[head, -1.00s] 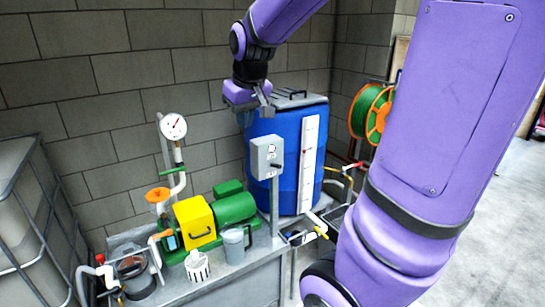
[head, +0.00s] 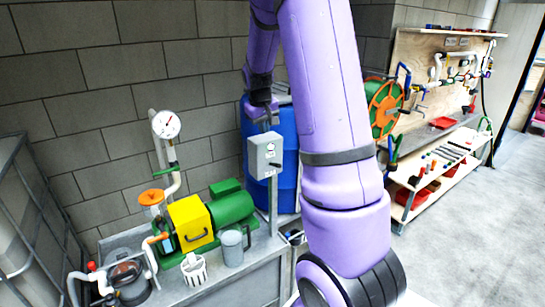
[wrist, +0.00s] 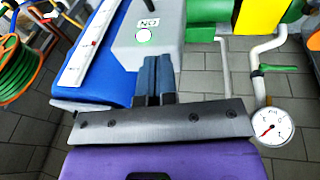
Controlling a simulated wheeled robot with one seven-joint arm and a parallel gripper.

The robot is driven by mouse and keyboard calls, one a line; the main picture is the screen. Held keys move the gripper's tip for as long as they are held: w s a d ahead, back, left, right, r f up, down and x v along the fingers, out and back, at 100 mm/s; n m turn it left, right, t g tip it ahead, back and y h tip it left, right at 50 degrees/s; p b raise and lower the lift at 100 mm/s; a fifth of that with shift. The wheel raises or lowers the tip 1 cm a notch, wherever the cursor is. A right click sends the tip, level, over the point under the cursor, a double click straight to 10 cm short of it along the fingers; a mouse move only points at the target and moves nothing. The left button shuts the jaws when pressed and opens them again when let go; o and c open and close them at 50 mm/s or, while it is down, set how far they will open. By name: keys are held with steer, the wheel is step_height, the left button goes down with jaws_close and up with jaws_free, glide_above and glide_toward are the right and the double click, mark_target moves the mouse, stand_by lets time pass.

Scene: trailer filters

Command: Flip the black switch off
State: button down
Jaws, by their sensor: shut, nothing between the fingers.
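The grey switch box (head: 264,157) stands on a post at the front of the bench, before the blue barrel. Its black switch (head: 274,164) is a small lever on the front face, below a round label. In the wrist view the box (wrist: 135,50) shows its label, and a dark bit at the top edge may be the lever. My gripper (head: 271,121) is just above the top of the box. In the wrist view its fingers (wrist: 154,62) are together and empty, pointing at the box's top edge. I cannot tell whether they touch it.
A blue barrel (head: 286,185) stands close behind the box. A green pump (head: 233,208) with a yellow cover (head: 192,222), a grey jug (head: 232,247) and a pressure gauge (head: 166,125) are to the left. A workbench (head: 450,150) stands at the right, beyond my arm.

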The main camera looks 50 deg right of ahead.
stand_by(0.3)
glide_above(274, 164)
steer(key=w+a, duration=0.1)
steer(key=a, duration=0.2)
steer(key=x, duration=0.3)
steer(key=a+x, duration=0.1)
steer(key=x, duration=0.2)
steer(key=s+a+x, duration=0.1)
steer(key=x, duration=0.2)
steer(key=shift+d+f, duration=0.1)
steer(key=shift+f, duration=0.6)
steer(key=shift+s+d+f, duration=0.55)
steer(key=shift+d+f, duration=0.05)
steer(key=shift+f, duration=0.2)
steer(key=shift+s+d+f, duration=0.25)
steer(key=shift+d+f, duration=0.05)
steer(key=shift+f, duration=0.3)
